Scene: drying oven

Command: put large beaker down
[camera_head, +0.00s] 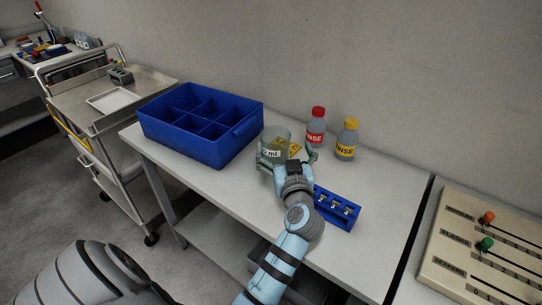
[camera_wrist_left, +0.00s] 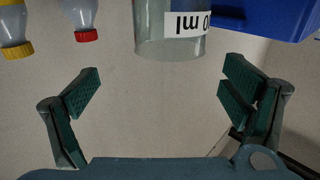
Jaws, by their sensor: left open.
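The large beaker (camera_head: 272,135) is clear glass with a white label and a yellow mark. It stands upright on the white table, just right of the blue divided box. My left gripper (camera_head: 286,158) is at the near side of the beaker, with its fingers spread. In the left wrist view the beaker (camera_wrist_left: 170,45) appears upside down at the top, ahead of the open fingers (camera_wrist_left: 163,80), with a clear gap to each finger. The near side of its base is partly hidden by the gripper in the head view. My right gripper is not in view.
The blue divided box (camera_head: 185,150) stands left of the beaker. A red-capped bottle (camera_head: 316,128) and a yellow-capped bottle (camera_head: 347,140) stand to its right. A small blue rack (camera_head: 340,212) lies right of my wrist. A board with coloured knobs (camera_head: 480,245) is at far right.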

